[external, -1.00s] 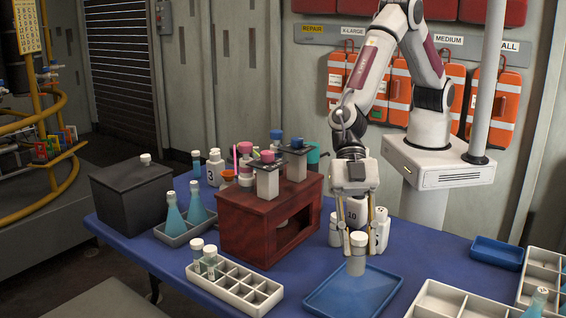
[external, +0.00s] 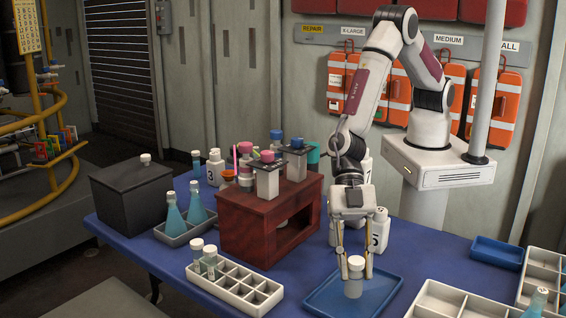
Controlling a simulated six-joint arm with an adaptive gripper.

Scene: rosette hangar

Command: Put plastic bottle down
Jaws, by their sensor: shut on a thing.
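The plastic bottle (external: 353,287) is small and pale grey-blue with a white cap. It is upright over the left part of the blue tray (external: 384,301). Whether its base touches the tray floor is hard to tell. My gripper (external: 355,271) points down from above, with its two thin fingers on either side of the bottle near the cap. It is shut on the bottle.
White bottles (external: 377,231) stand just behind my gripper. A dark red wooden stand (external: 249,231) is to the left, and a white compartment rack (external: 232,287) is at front left. Another blue tray (external: 497,252) and white divided boxes (external: 455,303) are at the right. The tray's right part is clear.

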